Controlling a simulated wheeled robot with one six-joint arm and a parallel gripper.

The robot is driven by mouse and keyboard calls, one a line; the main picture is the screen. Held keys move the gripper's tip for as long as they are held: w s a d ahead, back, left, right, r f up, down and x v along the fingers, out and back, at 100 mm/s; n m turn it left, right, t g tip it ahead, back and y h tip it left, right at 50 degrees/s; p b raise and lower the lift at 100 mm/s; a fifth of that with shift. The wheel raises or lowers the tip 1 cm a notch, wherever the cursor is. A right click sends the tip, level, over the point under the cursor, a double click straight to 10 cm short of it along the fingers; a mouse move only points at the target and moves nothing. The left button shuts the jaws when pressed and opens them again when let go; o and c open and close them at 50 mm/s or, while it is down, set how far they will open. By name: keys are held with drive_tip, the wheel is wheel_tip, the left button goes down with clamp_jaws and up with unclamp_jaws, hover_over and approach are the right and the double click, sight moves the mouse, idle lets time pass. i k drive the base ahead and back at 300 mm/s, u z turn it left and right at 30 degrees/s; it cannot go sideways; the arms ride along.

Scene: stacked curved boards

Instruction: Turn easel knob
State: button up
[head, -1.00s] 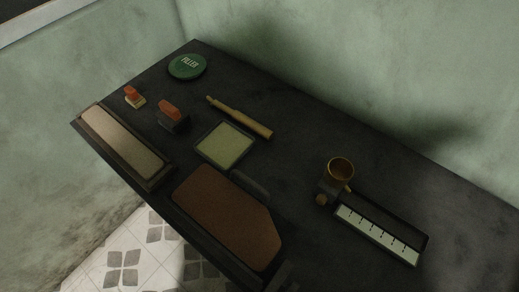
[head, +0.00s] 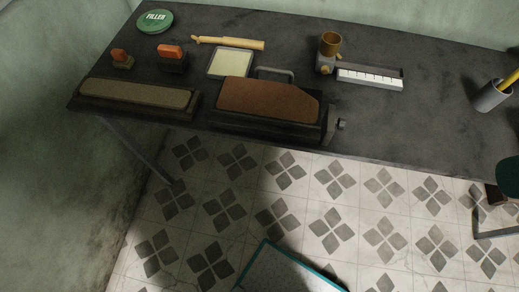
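No thing in view is plainly marked as an easel. A dark block with a sloped brown top (head: 268,101) stands at the table's front edge and may be the easel. A small grey knob (head: 341,124) sticks out at its right side. A second small round knob (head: 325,70) sits on a dark holder below a brass cup (head: 330,44), further back. I cannot tell from the view whether either knob has been turned. My gripper is not in view.
On the dark table (head: 430,130) are a green FILLER tin (head: 155,20), a wooden tool (head: 228,43), a pale pad (head: 231,63), a long padded block (head: 137,95), a white ruled strip (head: 370,79) and a grey cup (head: 491,96).

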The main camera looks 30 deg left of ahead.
sight(341, 123)
drive_tip(key=u, duration=0.85)
drive_tip(key=i, duration=0.75)
drive_tip(key=u, duration=1.8)
drive_tip(key=k, duration=1.7)
drive_tip(key=z, duration=0.9)
